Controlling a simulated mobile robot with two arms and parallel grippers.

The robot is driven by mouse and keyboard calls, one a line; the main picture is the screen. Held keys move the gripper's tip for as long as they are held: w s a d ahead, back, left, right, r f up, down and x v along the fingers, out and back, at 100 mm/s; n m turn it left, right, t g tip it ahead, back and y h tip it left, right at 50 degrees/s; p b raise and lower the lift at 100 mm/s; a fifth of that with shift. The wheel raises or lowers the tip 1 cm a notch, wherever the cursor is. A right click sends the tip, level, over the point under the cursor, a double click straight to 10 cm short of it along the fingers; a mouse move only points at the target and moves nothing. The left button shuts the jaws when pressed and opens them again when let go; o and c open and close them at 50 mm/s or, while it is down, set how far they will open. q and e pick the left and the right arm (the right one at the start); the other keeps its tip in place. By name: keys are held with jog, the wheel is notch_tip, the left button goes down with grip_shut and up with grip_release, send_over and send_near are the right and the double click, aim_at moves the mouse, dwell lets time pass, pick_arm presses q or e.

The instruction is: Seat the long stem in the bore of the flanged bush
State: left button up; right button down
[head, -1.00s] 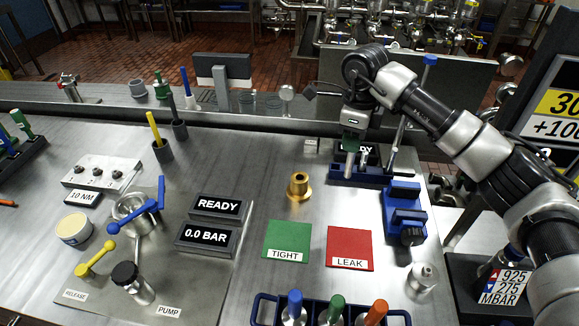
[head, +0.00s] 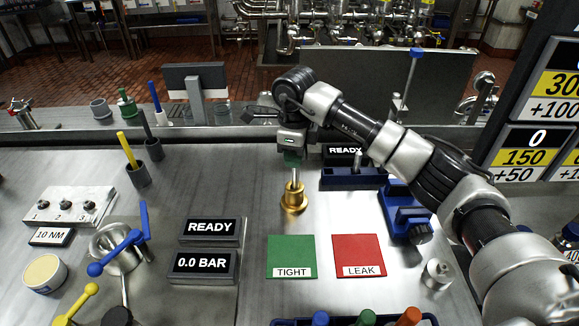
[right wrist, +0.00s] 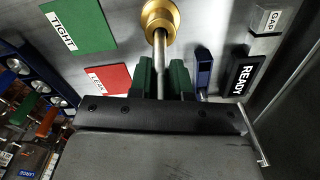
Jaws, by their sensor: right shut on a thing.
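The flanged bush (head: 294,200) is a gold-coloured piece with a wide round flange, standing on the steel bench behind the green TIGHT mat. The long stem (head: 295,177) is a thin silver rod, upright above the bush and in line with it. My right gripper (head: 291,158) is shut on the stem's upper part, above the bush. In the right wrist view, the stem (right wrist: 160,52) runs from between the green fingertips (right wrist: 163,76) to the middle of the bush (right wrist: 172,14). I cannot tell whether its lower end is inside the bore. My left gripper is not in view.
The green TIGHT mat (head: 292,251) and red LEAK mat (head: 358,250) lie in front of the bush. A blue rack (head: 345,180) and a blue fixture (head: 408,208) stand to the right. READY (head: 210,228) and 0.0 BAR (head: 203,266) displays stand to the left.

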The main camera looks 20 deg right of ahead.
aim_at(294, 189)
notch_tip(294, 189, down, 4)
jog(key=shift+a+r+b, duration=0.1)
jog(key=shift+r+b, duration=0.05)
jog(key=shift+b, duration=0.8)
jog(key=shift+r, duration=0.1)
jog(key=c, duration=1.5)
grip_release()
jog(key=shift+f, duration=0.25)
jog(key=o, duration=0.4)
jog(key=shift+r, duration=0.1)
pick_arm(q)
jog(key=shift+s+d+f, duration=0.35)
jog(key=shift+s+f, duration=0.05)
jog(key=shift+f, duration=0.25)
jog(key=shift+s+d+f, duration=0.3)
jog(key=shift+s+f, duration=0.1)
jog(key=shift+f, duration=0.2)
pick_arm(e)
jog(key=shift+o, duration=0.2)
